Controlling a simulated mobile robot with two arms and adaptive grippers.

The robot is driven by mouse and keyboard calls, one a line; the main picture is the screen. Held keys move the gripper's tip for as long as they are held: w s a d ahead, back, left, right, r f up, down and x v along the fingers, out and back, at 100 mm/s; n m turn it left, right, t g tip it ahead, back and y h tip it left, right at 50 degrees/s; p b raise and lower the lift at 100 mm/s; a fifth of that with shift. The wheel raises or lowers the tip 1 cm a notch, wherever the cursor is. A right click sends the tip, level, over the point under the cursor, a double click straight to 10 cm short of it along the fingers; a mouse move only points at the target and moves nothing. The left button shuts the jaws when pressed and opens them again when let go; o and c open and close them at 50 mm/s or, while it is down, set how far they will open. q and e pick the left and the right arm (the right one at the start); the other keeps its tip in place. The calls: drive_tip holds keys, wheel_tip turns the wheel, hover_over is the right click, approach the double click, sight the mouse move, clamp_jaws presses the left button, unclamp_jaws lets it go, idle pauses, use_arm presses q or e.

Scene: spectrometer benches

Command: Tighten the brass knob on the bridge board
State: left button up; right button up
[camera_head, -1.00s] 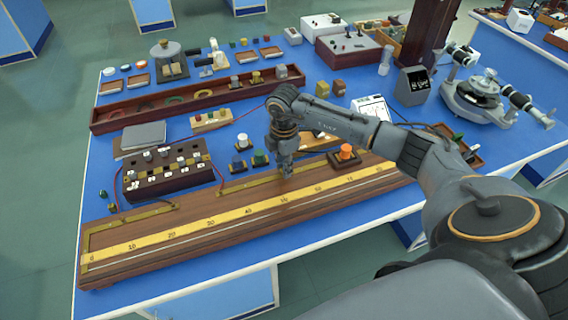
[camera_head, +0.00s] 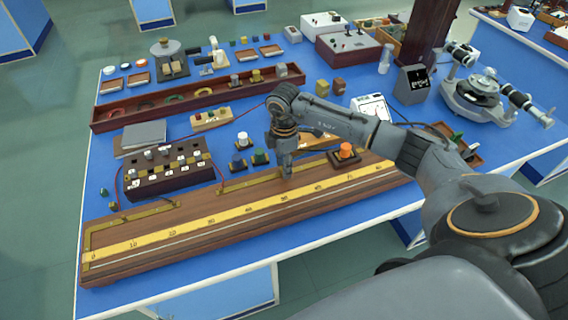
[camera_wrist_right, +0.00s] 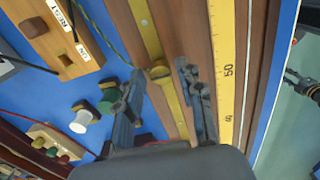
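The bridge board (camera_head: 200,208) is a long dark wooden board with a yellow scale and brass strips, lying along the front of the blue bench. A small round brass knob (camera_wrist_right: 160,72) sits on a brass strip in the right wrist view. My right gripper (camera_head: 287,176) points down over the middle of the board. In the right wrist view its two fingers (camera_wrist_right: 160,78) are spread apart, one on each side of the knob, with a visible gap to it. In the head view the gripper hides the knob. My left gripper is not in view.
A block with an orange knob (camera_head: 346,150) stands close right of the gripper. Small terminals with white, blue and green tops (camera_head: 259,157) stand behind it. A dark plug box (camera_head: 170,178) is to the left, with a red wire to the board.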

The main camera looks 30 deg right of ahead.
drive_tip(key=shift+r, duration=0.1)
wheel_tip(320, 180, up, 12)
idle(0.6)
idle(0.4)
